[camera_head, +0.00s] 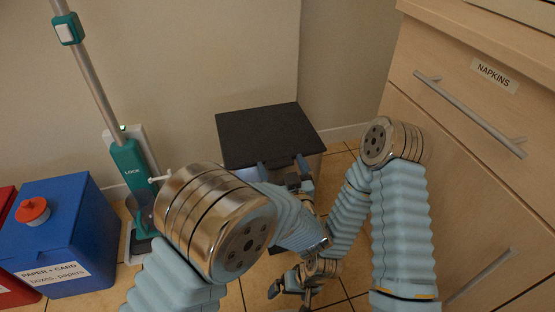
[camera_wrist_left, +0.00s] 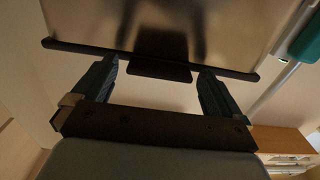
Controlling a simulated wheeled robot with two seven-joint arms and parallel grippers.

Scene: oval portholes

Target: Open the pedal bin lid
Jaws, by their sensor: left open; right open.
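The pedal bin (camera_head: 307,172) stands against the wall, its flat dark lid (camera_head: 265,130) lying level and closed. My left gripper (camera_head: 282,163) is at the lid's front edge, open and empty. In the left wrist view the bin's brushed metal body (camera_wrist_left: 220,35) fills the top, with the lid's dark edge and a small dark tab (camera_wrist_left: 160,72) below it. The open fingers of my left gripper (camera_wrist_left: 160,67) are on either side of the tab; I cannot tell whether they touch it. My right gripper (camera_head: 290,287) is open, low near the floor. The pedal is hidden behind my arms.
A wooden cabinet with a "NAPKINS" drawer (camera_head: 470,110) stands right of the bin. A green-handled upright cleaner (camera_head: 130,165) and a blue paper and card box (camera_head: 65,235) stand left. A red box (camera_head: 12,285) is beyond. Tiled floor shows between.

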